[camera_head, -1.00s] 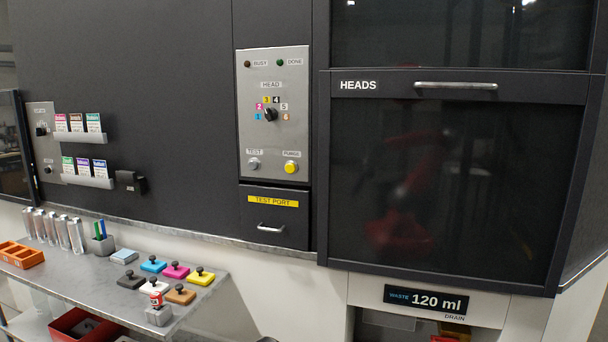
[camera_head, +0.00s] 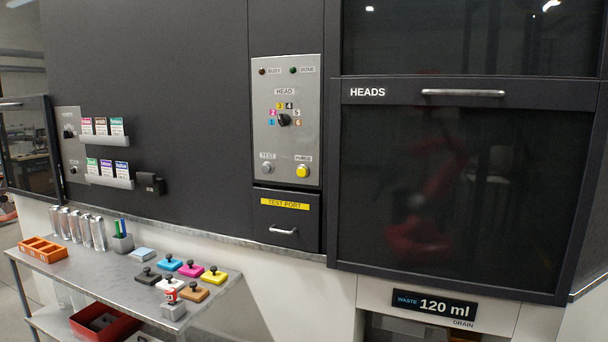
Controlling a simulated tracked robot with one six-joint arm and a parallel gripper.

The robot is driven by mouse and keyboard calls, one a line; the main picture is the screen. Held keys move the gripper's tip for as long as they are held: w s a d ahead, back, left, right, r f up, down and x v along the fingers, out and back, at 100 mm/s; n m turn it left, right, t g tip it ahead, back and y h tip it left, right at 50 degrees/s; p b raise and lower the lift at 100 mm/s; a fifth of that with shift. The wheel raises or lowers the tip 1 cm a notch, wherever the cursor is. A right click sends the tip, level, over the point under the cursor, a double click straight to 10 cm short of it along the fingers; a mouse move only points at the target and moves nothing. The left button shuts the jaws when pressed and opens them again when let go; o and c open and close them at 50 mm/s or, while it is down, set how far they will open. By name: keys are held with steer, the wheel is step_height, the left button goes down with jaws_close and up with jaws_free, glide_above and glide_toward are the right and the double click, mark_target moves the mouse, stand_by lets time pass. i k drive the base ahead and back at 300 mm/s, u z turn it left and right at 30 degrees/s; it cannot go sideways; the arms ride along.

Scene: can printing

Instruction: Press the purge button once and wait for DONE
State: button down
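The control panel (camera_head: 287,140) is a grey metal plate on the dark machine wall. The yellow round purge button (camera_head: 302,171) sits at its lower right under a PURGE label. The grey test button (camera_head: 267,168) is to its left. The black head knob (camera_head: 284,120) is in the middle, amid coloured numbers. The BUSY lamp (camera_head: 262,71) is dark red and the DONE lamp (camera_head: 293,70) is dark green; both look unlit. My gripper is not in view; a blurred red arm shape reflects in the dark glass.
The TEST PORT drawer (camera_head: 287,218) is shut below the panel. The HEADS door (camera_head: 450,180) is shut, above a waste display (camera_head: 434,305) reading 120 ml. A metal table (camera_head: 100,275) at lower left holds coloured stamps, cans and an orange tray (camera_head: 43,250).

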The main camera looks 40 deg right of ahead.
mark_target(301, 172)
steer(key=z, duration=0.2)
steer(key=i, duration=1)
steer(key=z, duration=0.05)
